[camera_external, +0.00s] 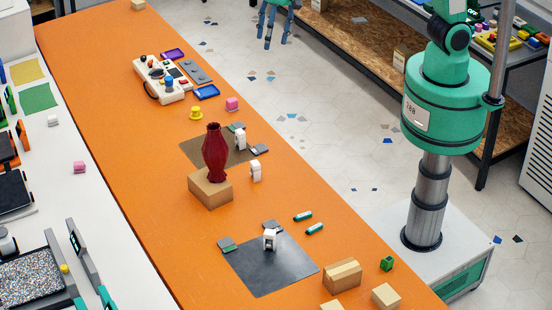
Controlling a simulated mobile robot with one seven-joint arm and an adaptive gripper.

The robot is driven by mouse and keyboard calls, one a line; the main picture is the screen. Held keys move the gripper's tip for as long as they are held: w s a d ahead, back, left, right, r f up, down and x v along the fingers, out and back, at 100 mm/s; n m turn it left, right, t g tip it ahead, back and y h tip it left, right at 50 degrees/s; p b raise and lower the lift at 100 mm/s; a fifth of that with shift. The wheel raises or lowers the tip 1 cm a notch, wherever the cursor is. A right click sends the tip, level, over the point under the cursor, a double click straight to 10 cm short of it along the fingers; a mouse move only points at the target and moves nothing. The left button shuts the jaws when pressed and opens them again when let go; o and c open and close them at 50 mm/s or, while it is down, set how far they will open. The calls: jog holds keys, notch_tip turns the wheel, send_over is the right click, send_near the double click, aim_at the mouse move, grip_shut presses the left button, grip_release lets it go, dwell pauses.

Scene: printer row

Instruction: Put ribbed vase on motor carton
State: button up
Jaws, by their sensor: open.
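The dark red ribbed vase (214,150) stands upright on top of a brown cardboard carton (210,193) in the middle of the orange table. I take this carton to be the motor carton, but no label on it is readable. My gripper (272,35) is at the top of the view, green with dark fingers pointing down. It is open and empty, beyond the table's right edge and well apart from the vase.
The orange table (110,90) also holds a white control box (160,78), a dark mat (270,266), small white devices and teal cylinders (303,216). Another brown carton (342,276) lies near the front. Printers line the white counter (105,220) at left.

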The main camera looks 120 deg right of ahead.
jog(key=s+a+r+n+t, duration=0.15)
jog(key=s+a+r, duration=0.3)
jog(key=s, duration=0.45)
jog(key=s+a+n+t, duration=0.1)
jog(key=s+a+n, duration=0.2)
jog(key=s, duration=1)
jog(key=s+a+n+t, duration=0.1)
jog(key=s+a+n, duration=0.2)
jog(key=s, duration=1.1)
jog(key=shift+s+r+n, duration=0.3)
jog(key=shift+r+n, duration=0.05)
jog(key=shift+n, duration=0.1)
jog(key=shift+f, duration=0.1)
notch_tip(320, 180, down, 17)
jog(key=b, duration=1.7)
